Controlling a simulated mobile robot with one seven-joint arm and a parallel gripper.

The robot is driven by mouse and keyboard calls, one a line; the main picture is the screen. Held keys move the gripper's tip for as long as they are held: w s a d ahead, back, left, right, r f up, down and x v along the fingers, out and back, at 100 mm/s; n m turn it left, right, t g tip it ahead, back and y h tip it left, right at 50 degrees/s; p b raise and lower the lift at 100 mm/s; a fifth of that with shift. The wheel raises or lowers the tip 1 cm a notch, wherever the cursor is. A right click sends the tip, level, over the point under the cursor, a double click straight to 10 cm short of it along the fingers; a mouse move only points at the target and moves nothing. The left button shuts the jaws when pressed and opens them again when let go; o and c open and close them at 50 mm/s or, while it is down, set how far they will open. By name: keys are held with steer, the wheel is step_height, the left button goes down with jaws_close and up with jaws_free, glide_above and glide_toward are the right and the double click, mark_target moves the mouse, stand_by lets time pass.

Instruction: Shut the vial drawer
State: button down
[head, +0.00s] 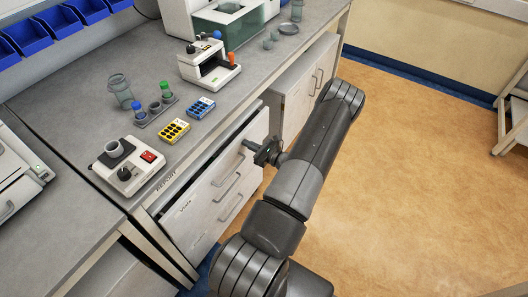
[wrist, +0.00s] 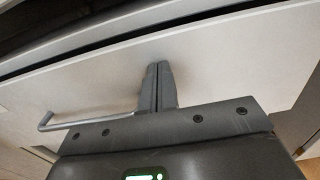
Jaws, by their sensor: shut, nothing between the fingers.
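The vial drawer (head: 202,188) is the upper white drawer under the grey bench, with a small label at its left end. Its front stands slightly out from the bench, with a narrow dark gap along the top edge. Its bar handle (wrist: 85,121) shows left of the fingers in the wrist view. My gripper (head: 250,145) is shut and empty, in front of the right part of the drawer front. In the wrist view the closed fingertips (wrist: 157,66) point at the white panel, right of the handle. They are at or very near the panel; contact cannot be told.
Another drawer with a handle lies below. A cabinet (head: 300,95) stands to the right. On the bench are a white device with a red switch (head: 128,163), yellow (head: 173,131) and blue (head: 201,108) vial racks, and a white instrument (head: 208,65). The floor (head: 420,170) at right is clear.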

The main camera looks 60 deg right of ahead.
steer(key=shift+w+r, duration=0.1)
steer(key=shift+w, duration=2.15)
glide_toward(240, 140)
steer(key=s+d+f, duration=0.2)
steer(key=s, duration=0.1)
steer(key=shift+s+f, duration=0.2)
steer(key=shift+f, duration=0.2)
